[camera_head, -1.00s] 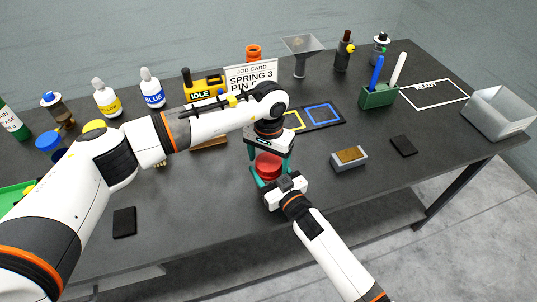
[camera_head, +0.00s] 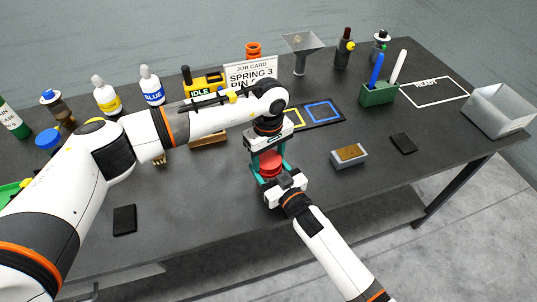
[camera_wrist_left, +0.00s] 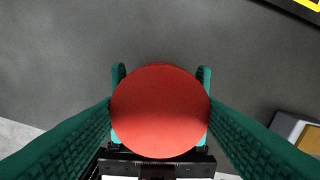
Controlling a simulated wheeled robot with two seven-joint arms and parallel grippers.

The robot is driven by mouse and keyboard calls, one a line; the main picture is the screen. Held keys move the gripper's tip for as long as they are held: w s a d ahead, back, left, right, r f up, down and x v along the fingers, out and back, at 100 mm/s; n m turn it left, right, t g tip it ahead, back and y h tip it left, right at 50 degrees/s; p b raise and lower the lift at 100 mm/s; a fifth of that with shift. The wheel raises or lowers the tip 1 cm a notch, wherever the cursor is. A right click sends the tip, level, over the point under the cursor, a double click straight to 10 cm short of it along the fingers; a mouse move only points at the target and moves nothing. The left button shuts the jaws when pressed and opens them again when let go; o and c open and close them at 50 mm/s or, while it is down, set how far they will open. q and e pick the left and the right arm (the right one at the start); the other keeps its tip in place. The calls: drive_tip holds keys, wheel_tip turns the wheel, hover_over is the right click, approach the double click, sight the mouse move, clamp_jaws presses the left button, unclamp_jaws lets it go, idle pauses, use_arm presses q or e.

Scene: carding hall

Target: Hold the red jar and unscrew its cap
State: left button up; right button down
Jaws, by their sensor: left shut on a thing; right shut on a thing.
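The red jar (camera_head: 270,170) stands upright near the front edge of the dark table, largely hidden by my grippers. My left gripper (camera_head: 269,159) points straight down from above with its teal fingers on either side of the jar's top. In the left wrist view the round red cap (camera_wrist_left: 160,110) fills the space between the two fingers, and the gripper is shut on it. My right gripper (camera_head: 272,180) comes in low from the front and is shut on the jar's body. Its finger ends show below the cap in the wrist view. The cap hides the jar's body there.
A grey block with a tan top (camera_head: 349,154) and a black pad (camera_head: 403,143) lie to the right. Behind are a framed mat (camera_head: 322,113), a job card (camera_head: 251,73) and a green pen holder (camera_head: 379,95). Bottles stand at the back left. The table's front edge is close.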

use_arm(q)
drive_tip(key=n, duration=2.5)
drive_tip(key=shift+r+n, duration=0.1)
drive_tip(key=shift+n, duration=0.3)
drive_tip(key=n, duration=1.1)
drive_tip(key=shift+n, duration=0.4)
drive_tip(key=n, duration=0.4)
drive_tip(key=shift+r, duration=0.3)
